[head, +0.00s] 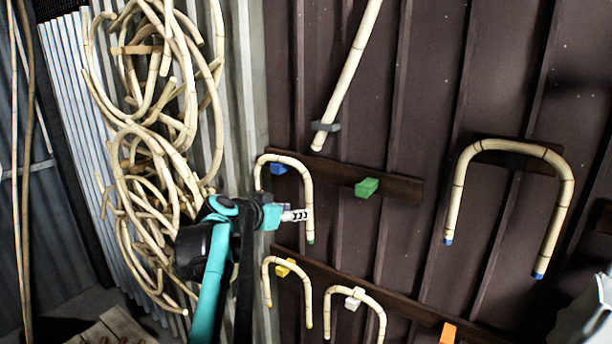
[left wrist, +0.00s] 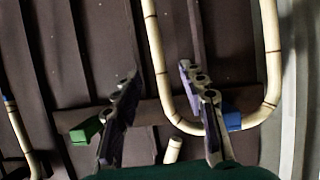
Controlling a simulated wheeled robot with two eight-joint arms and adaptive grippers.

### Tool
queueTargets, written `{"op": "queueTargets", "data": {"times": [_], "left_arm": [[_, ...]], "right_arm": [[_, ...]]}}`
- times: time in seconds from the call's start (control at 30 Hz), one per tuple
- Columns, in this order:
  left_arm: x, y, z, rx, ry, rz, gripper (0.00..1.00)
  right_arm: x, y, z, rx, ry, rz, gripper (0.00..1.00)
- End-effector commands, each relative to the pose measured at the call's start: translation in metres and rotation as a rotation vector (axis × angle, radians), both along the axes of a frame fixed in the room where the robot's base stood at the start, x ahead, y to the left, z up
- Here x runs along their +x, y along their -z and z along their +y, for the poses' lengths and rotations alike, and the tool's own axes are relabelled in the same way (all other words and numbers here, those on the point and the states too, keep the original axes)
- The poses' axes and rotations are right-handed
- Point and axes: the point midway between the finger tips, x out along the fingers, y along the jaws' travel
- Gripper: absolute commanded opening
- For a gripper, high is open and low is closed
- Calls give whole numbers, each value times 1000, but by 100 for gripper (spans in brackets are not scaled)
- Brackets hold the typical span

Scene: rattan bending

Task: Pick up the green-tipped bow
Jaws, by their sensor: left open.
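The green-tipped bow (head: 294,162) is a pale cane arch hanging from a blue peg (head: 278,169) on the upper wall rail. Its right leg ends in a small green tip. My left gripper (head: 302,214) is open at that right leg, a little above the tip. In the left wrist view the bow (left wrist: 155,45) appears upside down, as a U. One leg passes between the open fingers of my left gripper (left wrist: 158,70) in the picture. I cannot tell whether the fingers touch it. The green tip is outside that view. My right gripper is not in view.
A blue-tipped bow (head: 565,195) hangs at the right. Two smaller bows hang below on yellow and white pegs. A green peg (head: 367,187) and an orange peg (head: 448,333) are bare. A straight cane (head: 350,70) hangs above; coiled cane (head: 150,160) fills the left wall.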

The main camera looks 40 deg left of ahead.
Motion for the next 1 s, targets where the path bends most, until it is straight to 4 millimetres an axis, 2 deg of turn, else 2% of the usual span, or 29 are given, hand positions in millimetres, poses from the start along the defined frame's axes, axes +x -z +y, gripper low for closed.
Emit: {"op": "queueTargets", "data": {"times": [0.1,0.37,0.6,0.9,0.93,1.0], "left_arm": [[5,-5,7,6,-5,-9,41],[34,6,9,6,-4,-9,41],[66,19,12,4,-3,-8,41],[72,23,13,5,-5,-8,41],[72,23,13,5,-5,-8,39],[72,23,13,5,-5,-8,20]], "right_arm": [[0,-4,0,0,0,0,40],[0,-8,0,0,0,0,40],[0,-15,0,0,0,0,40],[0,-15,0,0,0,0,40],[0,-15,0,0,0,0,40],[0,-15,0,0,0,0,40]]}}
